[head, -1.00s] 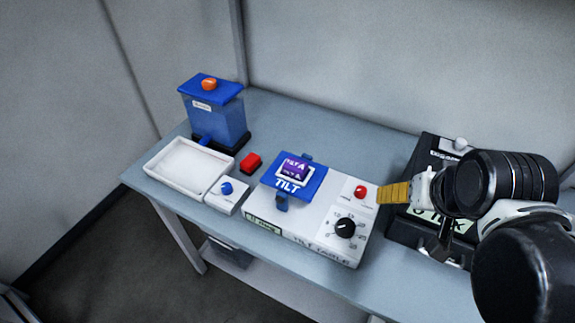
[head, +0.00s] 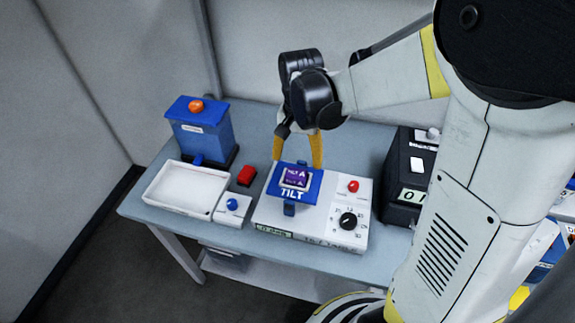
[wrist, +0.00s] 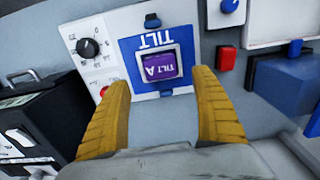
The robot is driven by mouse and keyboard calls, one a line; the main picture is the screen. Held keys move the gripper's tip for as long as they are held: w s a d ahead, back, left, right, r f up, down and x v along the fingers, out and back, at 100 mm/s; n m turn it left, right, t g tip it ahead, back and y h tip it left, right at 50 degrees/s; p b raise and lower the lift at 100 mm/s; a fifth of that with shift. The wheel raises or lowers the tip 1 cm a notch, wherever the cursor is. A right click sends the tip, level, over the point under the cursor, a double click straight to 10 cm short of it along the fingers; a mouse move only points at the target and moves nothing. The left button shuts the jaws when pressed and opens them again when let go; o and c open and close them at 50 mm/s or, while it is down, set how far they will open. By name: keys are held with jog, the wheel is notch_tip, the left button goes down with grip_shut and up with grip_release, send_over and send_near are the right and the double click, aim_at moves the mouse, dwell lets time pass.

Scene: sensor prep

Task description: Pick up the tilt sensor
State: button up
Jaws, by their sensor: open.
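The tilt sensor (head: 295,177) is a small purple block marked "TILT A". It sits in the blue TILT platform (head: 312,193) on top of the white tilt table unit (head: 270,214). In the wrist view the sensor (wrist: 160,66) lies near the middle, just beyond and between the fingertips, on the blue platform (wrist: 131,66). My gripper (head: 298,150) is above and behind the platform in the head view, yellow fingers pointing down. In the wrist view my gripper (wrist: 162,78) is open, with a finger on each side and nothing between them. The fingers do not appear to touch the sensor.
A white tray (head: 152,205), a blue dispenser box (head: 207,140) with an orange knob, a red block (head: 247,175) and a blue-knobbed box (head: 232,207) are at left. The unit has a red button (head: 353,186) and black dial (head: 347,220). A black box (head: 396,170) stands at right.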

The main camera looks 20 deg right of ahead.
aim_at(296, 173)
notch_tip(296, 173, down, 7)
jog(key=shift+s+a+r+b, duration=0.1)
jog(key=shift+a+b, duration=0.05)
jog(key=shift+b, duration=0.9)
jog(key=c, duration=1.3)
